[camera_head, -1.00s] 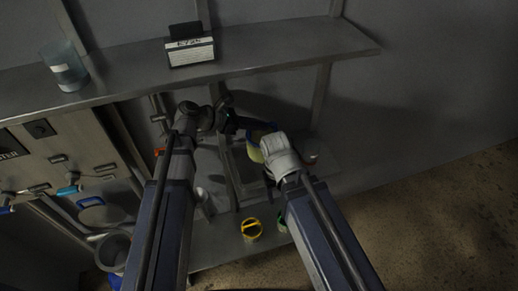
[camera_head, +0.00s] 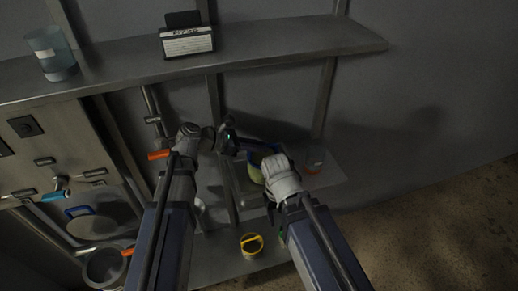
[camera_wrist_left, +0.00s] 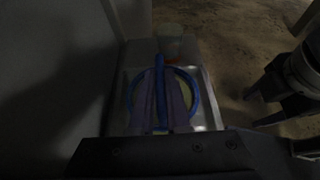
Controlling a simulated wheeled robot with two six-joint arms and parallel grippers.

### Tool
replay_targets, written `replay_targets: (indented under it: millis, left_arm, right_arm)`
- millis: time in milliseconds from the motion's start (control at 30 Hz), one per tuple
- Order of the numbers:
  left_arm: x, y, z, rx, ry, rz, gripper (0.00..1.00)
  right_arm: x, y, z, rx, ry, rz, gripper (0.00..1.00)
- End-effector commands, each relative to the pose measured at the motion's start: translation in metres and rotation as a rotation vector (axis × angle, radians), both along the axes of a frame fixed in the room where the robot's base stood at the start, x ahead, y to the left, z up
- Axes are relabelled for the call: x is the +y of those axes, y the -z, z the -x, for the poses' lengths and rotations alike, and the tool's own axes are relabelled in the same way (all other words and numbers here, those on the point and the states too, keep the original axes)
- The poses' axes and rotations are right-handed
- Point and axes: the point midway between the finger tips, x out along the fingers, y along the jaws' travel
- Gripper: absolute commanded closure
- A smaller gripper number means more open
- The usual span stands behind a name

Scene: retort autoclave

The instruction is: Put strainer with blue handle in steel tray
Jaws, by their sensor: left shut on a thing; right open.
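The blue-handled strainer (camera_wrist_left: 160,70) is in my left gripper (camera_wrist_left: 161,105). In the left wrist view its blue handle runs between the two fingers, with a round blue rim behind them. The steel tray (camera_wrist_left: 207,112) lies below it, and its pale edge shows to the right of the rim. In the head view my left gripper (camera_head: 233,140) is beside the blue rim (camera_head: 262,148), which is partly hidden by my right wrist. I cannot tell whether the strainer touches the tray. My right gripper (camera_head: 271,208) is open and empty, close by on the right.
A clear cup (camera_head: 316,160) with an orange-red part stands to the right on the lower shelf. A yellow container (camera_head: 252,244) stands near the front edge. An upper shelf (camera_head: 280,45) carries a label block (camera_head: 187,42) and a clear beaker (camera_head: 52,55). Pans hang at left.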

Motion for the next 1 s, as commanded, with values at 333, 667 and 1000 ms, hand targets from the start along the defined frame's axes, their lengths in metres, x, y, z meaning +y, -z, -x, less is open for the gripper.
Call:
replay_targets:
  millis: [333, 667, 1000]
  left_arm:
    - [0.000, 0.002, 0.000, 0.000, 0.000, 0.000, 0.72]
    - [0.000, 0.002, 0.000, 0.000, 0.000, 0.000, 0.56]
    - [0.029, -0.020, 0.009, 0.001, -0.005, 0.000, 0.56]
  right_arm:
    - [0.000, 0.002, 0.000, 0.000, 0.000, 0.000, 0.40]
    - [0.000, 0.002, 0.000, 0.000, 0.000, 0.000, 0.40]
    - [0.000, -0.020, 0.000, 0.000, 0.000, 0.000, 0.40]
